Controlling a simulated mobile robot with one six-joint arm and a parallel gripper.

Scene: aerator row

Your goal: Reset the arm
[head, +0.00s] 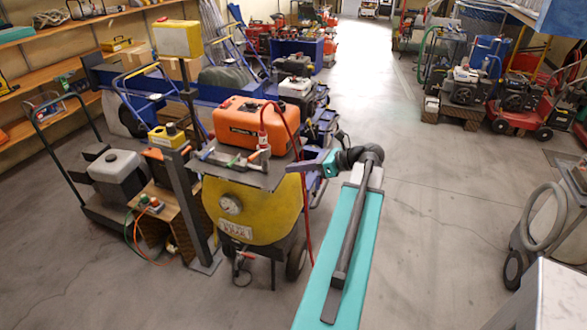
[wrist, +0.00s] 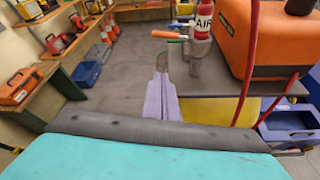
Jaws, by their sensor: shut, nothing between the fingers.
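My gripper (head: 291,168) is shut and empty in the head view, at the end of my teal arm, pointing left. It is near the right end of a grey shelf on a yellow tank (head: 240,212). In the wrist view its two pale fingers (wrist: 161,76) lie together at the middle, with nothing between them. They appear beside the left edge of the grey shelf (wrist: 235,84), left of a metal fitting with a red AIR label (wrist: 203,22). I cannot tell whether they touch the shelf.
An orange case (head: 252,122) stands on the shelf, with a red hose (head: 305,205) hanging to its right. Small coloured-handled valves sit at the shelf's left. A post with a yellow box (head: 178,38) stands behind. The floor (head: 440,210) to the right is clear.

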